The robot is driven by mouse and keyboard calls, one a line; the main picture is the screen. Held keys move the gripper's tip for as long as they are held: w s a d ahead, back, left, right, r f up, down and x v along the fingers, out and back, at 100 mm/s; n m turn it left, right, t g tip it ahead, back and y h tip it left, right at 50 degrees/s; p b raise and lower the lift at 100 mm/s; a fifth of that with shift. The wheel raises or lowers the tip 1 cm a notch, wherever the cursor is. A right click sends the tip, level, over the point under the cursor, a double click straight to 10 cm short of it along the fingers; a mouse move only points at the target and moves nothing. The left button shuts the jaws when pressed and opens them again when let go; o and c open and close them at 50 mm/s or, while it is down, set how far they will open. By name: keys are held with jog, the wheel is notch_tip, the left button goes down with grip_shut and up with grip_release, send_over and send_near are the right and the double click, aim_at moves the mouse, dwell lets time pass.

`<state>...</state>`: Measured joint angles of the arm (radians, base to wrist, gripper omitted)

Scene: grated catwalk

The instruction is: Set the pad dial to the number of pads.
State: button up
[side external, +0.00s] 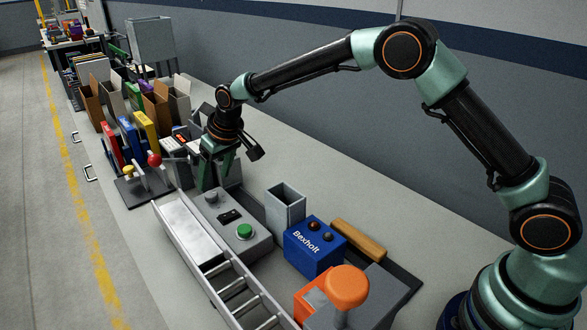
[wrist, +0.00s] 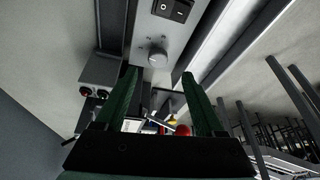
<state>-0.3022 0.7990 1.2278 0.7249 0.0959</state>
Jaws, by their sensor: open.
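A grey control box (side external: 243,252) carries a round grey knob (side external: 211,197), a black rocker switch (side external: 230,215) and a green button (side external: 244,231). In the wrist view the knob (wrist: 158,57) shows beyond my fingertips, roughly centred between them, with the rocker switch (wrist: 173,10) above it. My gripper (side external: 207,184) points down close to the knob's end of the box. It is open and empty, and its green fingers (wrist: 158,74) stand apart with a gap to the knob. The knob's setting and any numbers are too small to read. I cannot pick out the pads.
A metal channel (side external: 187,225) runs along the box's front. A grey open bin (side external: 286,207), a blue Bexholt box (side external: 314,247) and an orange mushroom-shaped part (side external: 346,286) stand to the right. Red (side external: 155,159) and yellow knobs, coloured binders and cardboard holders crowd the left.

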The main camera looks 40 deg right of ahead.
aim_at(211, 194)
jog(key=shift+x, duration=2.9)
jog(key=shift+d, duration=0.15)
